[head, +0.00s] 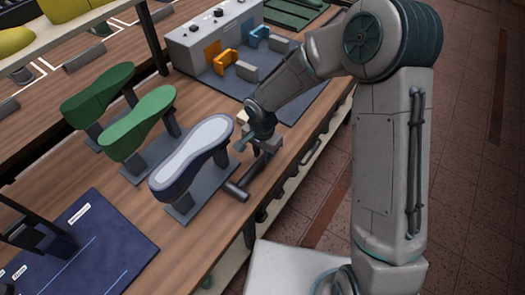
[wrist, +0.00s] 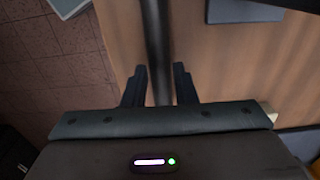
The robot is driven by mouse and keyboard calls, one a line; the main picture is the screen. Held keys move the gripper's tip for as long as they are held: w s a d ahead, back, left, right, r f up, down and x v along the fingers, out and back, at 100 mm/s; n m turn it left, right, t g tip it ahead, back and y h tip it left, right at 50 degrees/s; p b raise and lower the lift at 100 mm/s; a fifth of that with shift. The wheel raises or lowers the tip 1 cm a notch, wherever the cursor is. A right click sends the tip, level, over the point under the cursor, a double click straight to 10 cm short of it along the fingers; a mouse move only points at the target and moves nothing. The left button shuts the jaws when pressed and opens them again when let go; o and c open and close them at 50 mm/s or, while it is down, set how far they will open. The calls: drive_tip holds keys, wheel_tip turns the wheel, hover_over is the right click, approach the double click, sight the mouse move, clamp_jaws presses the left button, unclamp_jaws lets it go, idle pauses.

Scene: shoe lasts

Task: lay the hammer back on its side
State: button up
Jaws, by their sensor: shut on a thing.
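The hammer (head: 249,176) is a dark, slim bar at the front edge of the wooden bench, right of the navy last. Its near end is a thick dark cylinder, low over the bench top; I cannot tell if it touches. My gripper (head: 262,139) is at the hammer's far end and is shut on it. In the wrist view the hammer's dark shaft (wrist: 157,40) runs up from between the two fingers of my gripper (wrist: 160,75). The gripped part is partly hidden in the head view.
The navy last with a pale sole (head: 195,150) stands close left of the hammer on a grey base. Two green lasts (head: 140,122) stand further left. A grey machine (head: 212,40) with orange and blue parts is behind. A dark blue mat (head: 85,245) lies at front left.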

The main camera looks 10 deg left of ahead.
drive_tip(key=shift+f, duration=0.5)
drive_tip(key=o, duration=1.1)
drive_tip(key=shift+r, duration=0.1)
wheel_tip(320, 180, up, 14)
drive_tip(key=shift+f+b, duration=0.1)
drive_tip(key=shift+b, duration=0.95)
